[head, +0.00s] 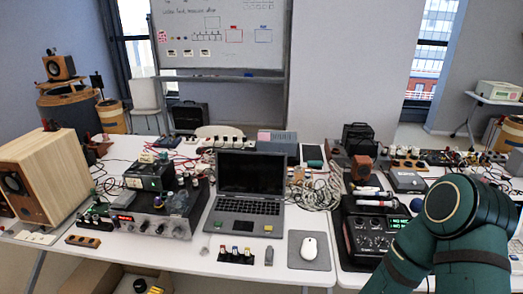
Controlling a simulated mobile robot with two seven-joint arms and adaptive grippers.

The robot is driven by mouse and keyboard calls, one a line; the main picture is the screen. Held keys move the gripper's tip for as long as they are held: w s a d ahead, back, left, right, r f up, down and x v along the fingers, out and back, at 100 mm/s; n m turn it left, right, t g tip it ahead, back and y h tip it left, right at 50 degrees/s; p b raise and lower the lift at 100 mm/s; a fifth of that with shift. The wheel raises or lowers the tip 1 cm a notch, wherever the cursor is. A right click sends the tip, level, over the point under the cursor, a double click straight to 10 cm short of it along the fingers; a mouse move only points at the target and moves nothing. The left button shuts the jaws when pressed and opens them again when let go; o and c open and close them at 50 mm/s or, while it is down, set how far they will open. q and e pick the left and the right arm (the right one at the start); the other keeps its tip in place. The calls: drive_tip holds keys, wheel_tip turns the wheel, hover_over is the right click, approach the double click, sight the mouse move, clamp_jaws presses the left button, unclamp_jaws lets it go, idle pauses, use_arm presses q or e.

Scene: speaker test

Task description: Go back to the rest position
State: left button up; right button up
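The task names no object. One green arm with dark bands, which I take to be my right arm, fills the lower right corner of the head view. Its large round joint stands in front of the right table. The arm's gripper is outside the picture or hidden, so I cannot see what it holds. My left arm and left gripper are not in view.
A laptop (248,196) stands open mid-table, with a mouse (309,247) on a grey pad (322,262). A wooden speaker (52,170) is at left, amplifier gear (150,224) beside it. A black device (370,238) sits near my arm. Bare table shows along the front edge.

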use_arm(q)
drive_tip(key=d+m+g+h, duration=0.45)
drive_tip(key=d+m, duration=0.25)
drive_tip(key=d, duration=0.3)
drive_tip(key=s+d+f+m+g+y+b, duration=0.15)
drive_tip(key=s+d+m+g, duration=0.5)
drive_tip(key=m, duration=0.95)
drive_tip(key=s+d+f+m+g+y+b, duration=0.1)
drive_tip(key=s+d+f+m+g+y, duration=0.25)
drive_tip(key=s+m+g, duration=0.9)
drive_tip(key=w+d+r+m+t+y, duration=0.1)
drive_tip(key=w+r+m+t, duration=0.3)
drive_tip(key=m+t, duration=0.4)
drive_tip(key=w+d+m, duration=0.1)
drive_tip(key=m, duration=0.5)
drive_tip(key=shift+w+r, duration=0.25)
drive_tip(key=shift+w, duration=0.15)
use_arm(e)
drive_tip(key=f, duration=0.3)
drive_tip(key=shift+w, duration=0.25)
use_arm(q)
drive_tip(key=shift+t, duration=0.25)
